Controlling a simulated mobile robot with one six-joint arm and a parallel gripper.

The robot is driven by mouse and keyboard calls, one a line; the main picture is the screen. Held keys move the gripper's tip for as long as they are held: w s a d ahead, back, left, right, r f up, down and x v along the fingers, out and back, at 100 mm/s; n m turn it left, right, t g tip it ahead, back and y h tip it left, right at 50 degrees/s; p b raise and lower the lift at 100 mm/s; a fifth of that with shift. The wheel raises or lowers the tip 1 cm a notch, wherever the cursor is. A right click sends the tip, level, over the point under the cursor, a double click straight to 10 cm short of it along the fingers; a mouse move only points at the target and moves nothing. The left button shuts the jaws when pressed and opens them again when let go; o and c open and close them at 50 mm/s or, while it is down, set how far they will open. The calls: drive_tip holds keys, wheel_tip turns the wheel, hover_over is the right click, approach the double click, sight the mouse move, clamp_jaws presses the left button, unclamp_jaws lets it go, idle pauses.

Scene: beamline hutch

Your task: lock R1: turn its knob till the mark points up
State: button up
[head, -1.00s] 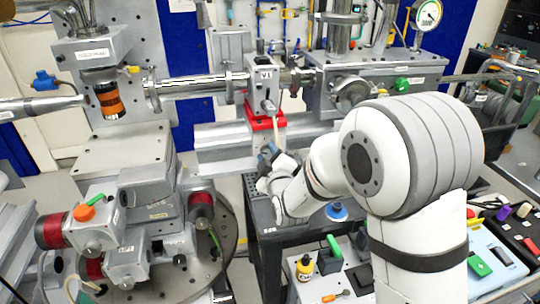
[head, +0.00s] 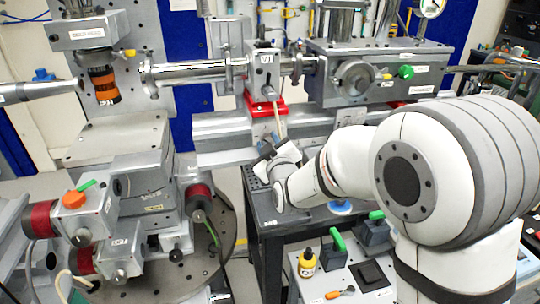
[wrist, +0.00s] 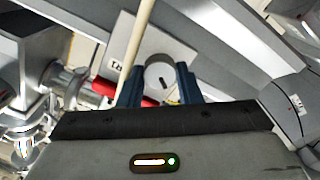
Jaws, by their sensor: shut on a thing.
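The R1 knob (wrist: 160,72) is a round pale grey disc between the blue fingers of my gripper (wrist: 160,92) in the wrist view. The fingers are shut on its sides. A short dark mark shows on its face, slightly tilted; which way it points in the world I cannot tell. The R1 label (wrist: 117,67) is on the grey plate left of the knob. In the head view my gripper (head: 264,149) is below the red clamp (head: 266,107) of the V1 block (head: 263,74), and the knob is hidden there.
A thin beige rod (wrist: 138,40) passes close left of my fingers; it also hangs below V1 in the head view (head: 279,122). A black table (head: 290,222) lies below my gripper. A yellow bottle (head: 307,263) stands at the front. The stage tower (head: 130,135) is at left.

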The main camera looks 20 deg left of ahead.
drive_tip(key=m+b, duration=0.3)
drive_tip(key=b, duration=0.1)
drive_tip(key=m+b, duration=0.4)
drive_tip(key=b, duration=0.1)
drive_tip(key=m+b, duration=0.3)
drive_tip(key=b, duration=0.1)
drive_tip(key=shift+w+d+r, duration=0.1)
drive_tip(key=shift+w+r, duration=0.05)
drive_tip(key=shift+r, duration=0.1)
drive_tip(key=shift+r+m, duration=0.1)
drive_tip(key=shift+m, duration=0.3)
drive_tip(key=o, duration=1)
drive_tip(key=shift+f+b, duration=0.2)
drive_tip(key=shift+b, duration=0.1)
drive_tip(key=shift+v, duration=3.9)
